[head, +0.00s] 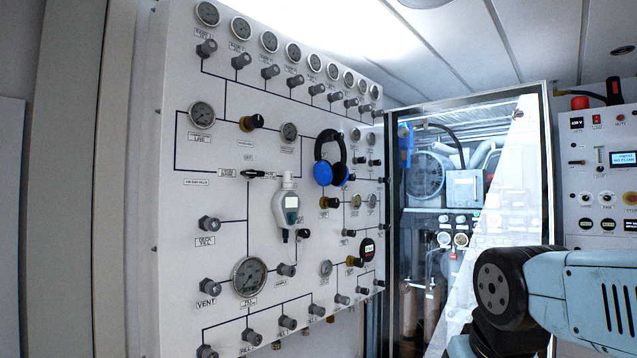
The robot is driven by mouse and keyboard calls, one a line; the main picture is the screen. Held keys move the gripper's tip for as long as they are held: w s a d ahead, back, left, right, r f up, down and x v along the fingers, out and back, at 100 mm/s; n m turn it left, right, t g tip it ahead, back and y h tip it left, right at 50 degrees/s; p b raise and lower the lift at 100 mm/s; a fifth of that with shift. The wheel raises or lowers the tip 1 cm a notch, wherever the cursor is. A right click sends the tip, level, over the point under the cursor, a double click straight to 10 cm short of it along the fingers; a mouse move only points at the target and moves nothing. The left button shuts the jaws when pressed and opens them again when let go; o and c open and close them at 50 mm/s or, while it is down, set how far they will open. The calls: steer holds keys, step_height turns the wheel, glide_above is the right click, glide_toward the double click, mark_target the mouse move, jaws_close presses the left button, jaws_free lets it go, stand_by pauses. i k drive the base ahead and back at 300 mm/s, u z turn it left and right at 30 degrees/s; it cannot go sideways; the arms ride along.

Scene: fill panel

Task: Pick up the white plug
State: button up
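I cannot make out a white plug for certain in the head view. The nearest white thing is a pale handheld device (286,208) with a small screen, hanging upright on the front of the fill panel (222,170). Its narrow top and dark lower tip show. My gripper is not in view. Only a pale blue and black part of my arm shows at the lower right, well to the right of the panel.
Blue-black headphones (330,160) hang on the panel, right of the device. Gauges (249,276) and protruding grey knobs (209,223) cover the panel. A glazed doorway (425,215) with machinery stands right of it. A control panel (603,190) is at the far right.

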mark_target(288, 177)
steer(key=z, duration=0.25)
steer(key=i, duration=1.1)
steer(key=u, duration=0.05)
